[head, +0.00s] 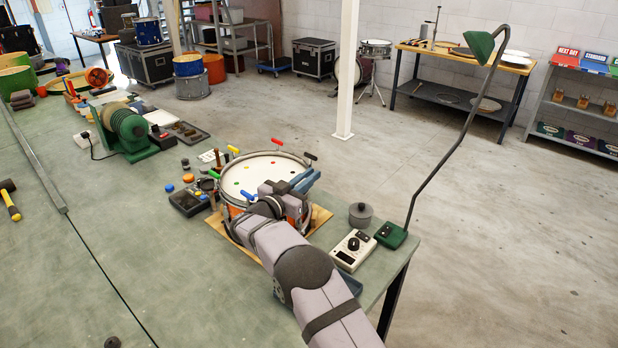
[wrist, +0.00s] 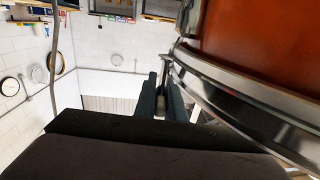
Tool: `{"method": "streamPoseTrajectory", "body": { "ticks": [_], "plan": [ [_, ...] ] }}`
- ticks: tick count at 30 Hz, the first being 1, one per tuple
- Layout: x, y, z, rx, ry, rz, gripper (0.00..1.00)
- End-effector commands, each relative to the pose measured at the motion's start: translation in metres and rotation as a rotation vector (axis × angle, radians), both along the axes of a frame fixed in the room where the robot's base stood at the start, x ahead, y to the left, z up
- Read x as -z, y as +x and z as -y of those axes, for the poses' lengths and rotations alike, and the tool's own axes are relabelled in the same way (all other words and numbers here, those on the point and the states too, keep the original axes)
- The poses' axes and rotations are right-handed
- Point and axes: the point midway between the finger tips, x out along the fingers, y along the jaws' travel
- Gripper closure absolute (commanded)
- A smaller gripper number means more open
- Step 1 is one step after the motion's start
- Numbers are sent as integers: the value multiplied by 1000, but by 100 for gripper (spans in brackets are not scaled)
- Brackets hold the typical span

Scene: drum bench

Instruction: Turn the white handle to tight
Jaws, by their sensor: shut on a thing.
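The drum (head: 262,178) has a white head and an orange shell and stands on a wooden board on the bench. Its orange shell and chrome hoop fill the right of the wrist view (wrist: 255,40). Coloured handles stand around its rim: red (head: 277,142), black (head: 310,156), yellow (head: 233,150), green (head: 213,174). My gripper (head: 302,180) is at the drum's right side, its blue-grey fingers close together beside the hoop in the wrist view (wrist: 160,88). It is shut on the white handle, which the fingers almost wholly hide. Its turn angle cannot be seen.
A meter with a dial (head: 353,250), a grey round weight (head: 360,214) and a green lamp base (head: 390,235) with a tall bent stem stand right of the drum, near the bench edge. A dark box (head: 188,202) is left of it. The front left bench is mostly clear.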

Motion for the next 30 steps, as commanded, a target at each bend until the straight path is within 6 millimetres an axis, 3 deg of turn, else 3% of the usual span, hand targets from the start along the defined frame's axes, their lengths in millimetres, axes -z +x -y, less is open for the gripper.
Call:
{"method": "streamPoseTrajectory", "body": {
  "ticks": [1, 4, 17, 30],
  "plan": [
    [-3, 0, 0, 0, -2, 5, 100],
    [-3, 0, 0, 0, -2, 5, 72],
    [-6, 0, 0, -1, -1, 3, 72],
    [-68, 0, 0, -1, 2, 7, 72]
  ]
}}
